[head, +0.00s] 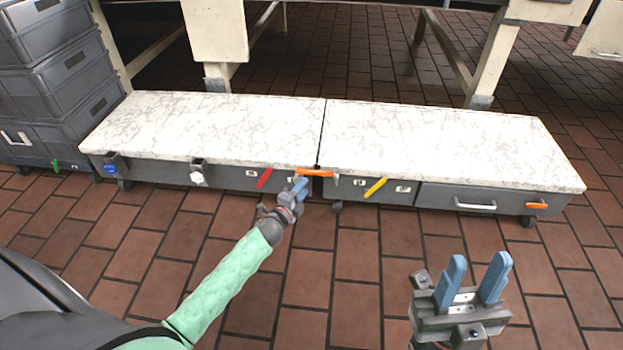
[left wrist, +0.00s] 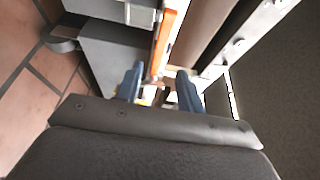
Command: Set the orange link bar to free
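The orange link bar (head: 314,172) lies nearly level across the gap between the two low marble-topped units, just under their tops. In the left wrist view the bar (left wrist: 163,42) runs up and away from between my fingertips. My left gripper (head: 299,184) is just below the left part of the bar. In the left wrist view its two blue fingers (left wrist: 160,72) stand apart, with the bar's near end in line with the space between them; I cannot tell if they touch it. My right gripper (head: 482,265) is open and empty, low at the right, away from the units.
A red lever (head: 264,178), a yellow lever (head: 375,188), a white knob (head: 197,174) and a blue knob (head: 110,169) are on the fronts. A drawer handle (head: 475,205) and a smaller orange handle (head: 537,205) are at right. Grey crates (head: 60,85) stand left. The tiled floor in front is clear.

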